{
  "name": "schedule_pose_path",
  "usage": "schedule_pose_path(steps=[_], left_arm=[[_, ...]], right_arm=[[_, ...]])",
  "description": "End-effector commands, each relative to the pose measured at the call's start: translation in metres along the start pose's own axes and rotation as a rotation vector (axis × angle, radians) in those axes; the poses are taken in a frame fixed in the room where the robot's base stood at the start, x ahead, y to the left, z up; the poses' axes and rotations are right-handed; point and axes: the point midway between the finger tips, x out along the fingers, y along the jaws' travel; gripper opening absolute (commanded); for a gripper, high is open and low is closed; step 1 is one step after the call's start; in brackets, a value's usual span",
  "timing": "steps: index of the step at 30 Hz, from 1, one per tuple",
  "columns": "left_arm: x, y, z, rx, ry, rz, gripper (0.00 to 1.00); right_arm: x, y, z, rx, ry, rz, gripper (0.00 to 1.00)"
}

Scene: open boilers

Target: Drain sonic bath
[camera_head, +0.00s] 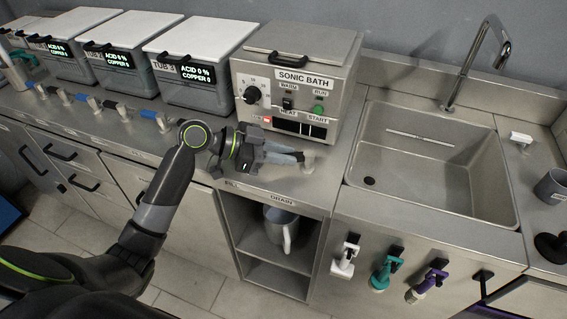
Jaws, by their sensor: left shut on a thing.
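The sonic bath (345,70) is a steel box with a lidded top, a dial, switches and a green start button, standing on the counter. My left gripper (299,157) is low in front of it, above the DRAIN label (282,200) on the counter edge. Its fingers are shut on a small pale valve handle (308,164), which they mostly hide. How far the handle is turned cannot be told. The FILL label (232,184) is partly visible to the left. My right gripper is not in view.
A grey jug (281,228) stands on the open shelf below the drain. An empty sink (425,160) is at right, with white, green and purple-handled tools hanging below.

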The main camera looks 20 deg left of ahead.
Motion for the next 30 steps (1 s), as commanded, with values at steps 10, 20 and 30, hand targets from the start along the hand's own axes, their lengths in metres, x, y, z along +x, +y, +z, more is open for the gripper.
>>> schedule_pose_path(steps=[10, 20, 30], left_arm=[[0.004, -0.015, 0.003, 0.092, 0.002, 0.214, 0.0], [0.004, -0.021, -0.001, 0.136, 0.002, 0.323, 0.0], [0.004, -0.021, -0.002, 0.141, 0.002, 0.338, 0.0]], right_arm=[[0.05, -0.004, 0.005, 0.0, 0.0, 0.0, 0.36], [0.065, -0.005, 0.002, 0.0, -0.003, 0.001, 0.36], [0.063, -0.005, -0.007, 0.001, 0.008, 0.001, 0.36]])
